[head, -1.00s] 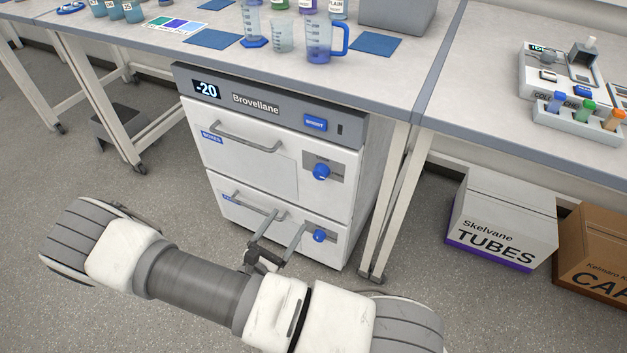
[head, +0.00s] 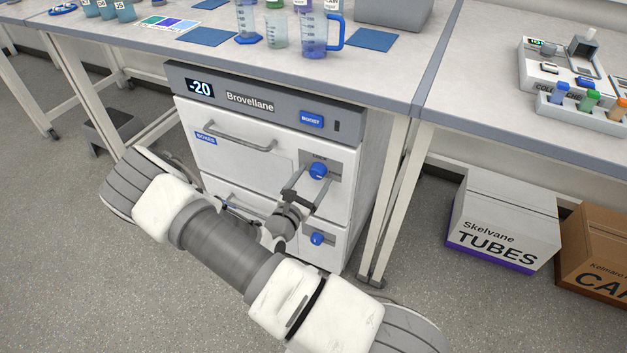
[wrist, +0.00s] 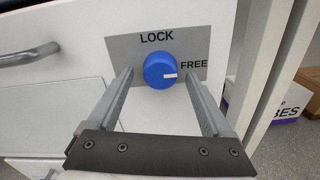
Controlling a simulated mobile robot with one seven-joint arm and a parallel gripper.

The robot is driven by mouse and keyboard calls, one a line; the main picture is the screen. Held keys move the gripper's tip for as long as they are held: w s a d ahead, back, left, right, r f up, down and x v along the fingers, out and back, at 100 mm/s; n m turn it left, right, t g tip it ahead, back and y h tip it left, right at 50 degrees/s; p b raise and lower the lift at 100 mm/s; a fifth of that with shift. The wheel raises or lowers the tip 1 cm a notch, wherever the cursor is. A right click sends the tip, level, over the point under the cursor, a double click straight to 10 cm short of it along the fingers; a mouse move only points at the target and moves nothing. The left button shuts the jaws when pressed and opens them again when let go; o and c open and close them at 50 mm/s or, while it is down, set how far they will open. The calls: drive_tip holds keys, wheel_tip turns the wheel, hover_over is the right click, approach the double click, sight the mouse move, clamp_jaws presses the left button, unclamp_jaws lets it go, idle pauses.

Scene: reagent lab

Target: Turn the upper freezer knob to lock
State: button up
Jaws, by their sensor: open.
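The upper freezer knob (head: 318,171) is a round blue dial on a grey plate at the right of the upper freezer drawer. In the wrist view the knob (wrist: 160,70) has a white mark pointing right at the word FREE; the word LOCK is above it. My gripper (head: 309,186) is open. In the wrist view my gripper's (wrist: 157,76) two fingers lie to the left and right of the knob, with a gap on each side. I cannot tell whether the fingertips reach the knob's depth. The white freezer (head: 245,165) stands under the bench.
The lower knob (head: 317,239) is below on the lower drawer. The upper drawer's handle (head: 240,140) is to the left. The bench top (head: 330,72) overhangs the freezer, and a bench leg (head: 383,220) stands at its right. A TUBES box (head: 500,225) is farther right.

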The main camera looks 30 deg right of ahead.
drive_tip(key=shift+w+d, duration=0.1)
drive_tip(key=shift+d, duration=0.05)
drive_tip(key=shift+c, duration=0.3)
clamp_jaws()
